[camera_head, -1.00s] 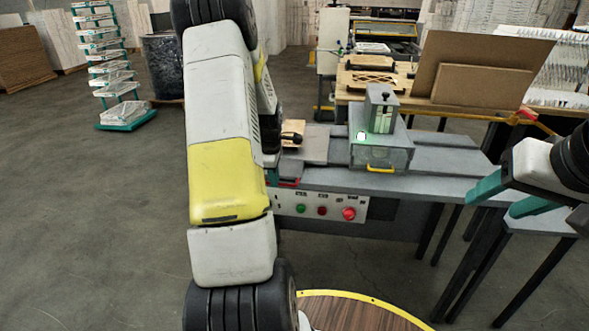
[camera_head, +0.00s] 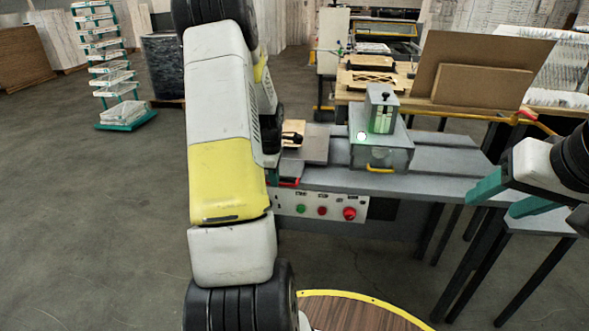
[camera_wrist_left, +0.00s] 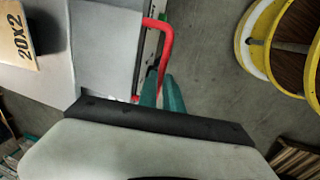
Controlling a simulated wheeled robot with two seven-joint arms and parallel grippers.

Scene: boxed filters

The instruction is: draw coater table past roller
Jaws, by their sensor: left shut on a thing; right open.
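The coater table (camera_head: 317,148) is a grey plate on the machine's bench, left of the grey roller housing (camera_head: 380,157). The roller inside is not clearly visible. A tan box (camera_head: 292,139) lies on the table; its "20X2" label shows in the left wrist view (camera_wrist_left: 15,40). A red handle (camera_head: 289,183) is at the table's left end, also in the left wrist view (camera_wrist_left: 166,40). My left gripper (camera_wrist_left: 163,88) is shut on this handle; my arm mostly hides it in the head view. My right gripper (camera_head: 500,198) is open and empty, right of the bench.
A control panel (camera_head: 320,207) with coloured buttons is on the bench front. A wooden table (camera_head: 345,92) with brown boards (camera_head: 480,88) stands behind. A yellow-rimmed round wooden top (camera_head: 350,312) is near my base.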

